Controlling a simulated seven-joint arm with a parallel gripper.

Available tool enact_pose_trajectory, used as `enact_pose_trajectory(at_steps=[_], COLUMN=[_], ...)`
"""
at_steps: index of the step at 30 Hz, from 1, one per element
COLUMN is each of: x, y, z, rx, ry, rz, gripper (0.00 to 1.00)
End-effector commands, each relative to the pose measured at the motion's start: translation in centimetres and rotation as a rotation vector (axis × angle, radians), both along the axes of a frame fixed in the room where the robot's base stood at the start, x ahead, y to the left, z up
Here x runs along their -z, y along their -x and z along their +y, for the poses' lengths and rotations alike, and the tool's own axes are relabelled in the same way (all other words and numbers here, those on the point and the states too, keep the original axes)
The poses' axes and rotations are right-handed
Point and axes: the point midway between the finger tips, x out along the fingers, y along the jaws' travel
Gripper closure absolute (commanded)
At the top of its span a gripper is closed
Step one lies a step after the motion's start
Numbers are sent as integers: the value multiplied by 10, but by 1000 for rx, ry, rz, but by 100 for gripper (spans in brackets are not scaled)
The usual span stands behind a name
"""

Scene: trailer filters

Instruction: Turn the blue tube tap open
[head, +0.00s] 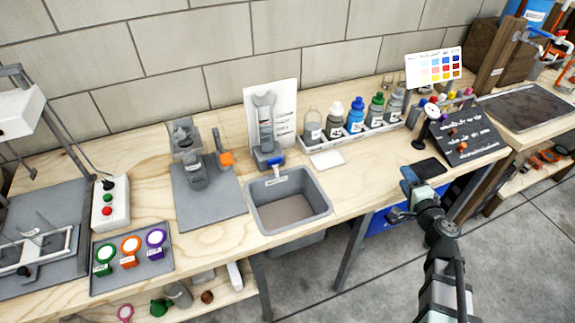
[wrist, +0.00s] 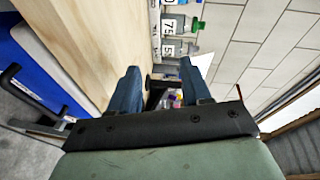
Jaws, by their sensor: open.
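A clear upright tube (head: 265,122) on a grey stand has a small blue tap (head: 276,161) at its foot, just behind the grey sink (head: 256,216). Whether the tap is open or shut is too small to tell. My gripper (head: 403,195) is by the bench's front edge, well to the right of the tap and apart from it. In the wrist view my gripper (wrist: 159,68) has its two blue fingers spread with nothing held between them. I cannot make out the tap in the wrist view.
Several bottles stand in a white rack (head: 342,138) right of the tube. The bench front between sink and pad is mostly clear.

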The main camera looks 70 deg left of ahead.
Motion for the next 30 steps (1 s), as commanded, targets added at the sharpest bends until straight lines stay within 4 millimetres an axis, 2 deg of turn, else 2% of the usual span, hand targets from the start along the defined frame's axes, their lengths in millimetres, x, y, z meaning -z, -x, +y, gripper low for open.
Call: enact_pose_trajectory(at_steps=[1,5,8,12,15,18,21,24,30], x=[1,1,0,-2,3,6,8,8,9], y=[15,56,95,158,200,231,251,261,269], z=[8,29,45,66,71,73,74,75,87], rx=[-35,-131,-223,-365,-471,-548,-599,-625,-635], ry=[-7,-32,-55,-91,-103,-111,-117,-121,-122], rz=[10,41,72,118,153,178,195,204,206], gripper=[52,52,52,52,52,52,52,52,52])
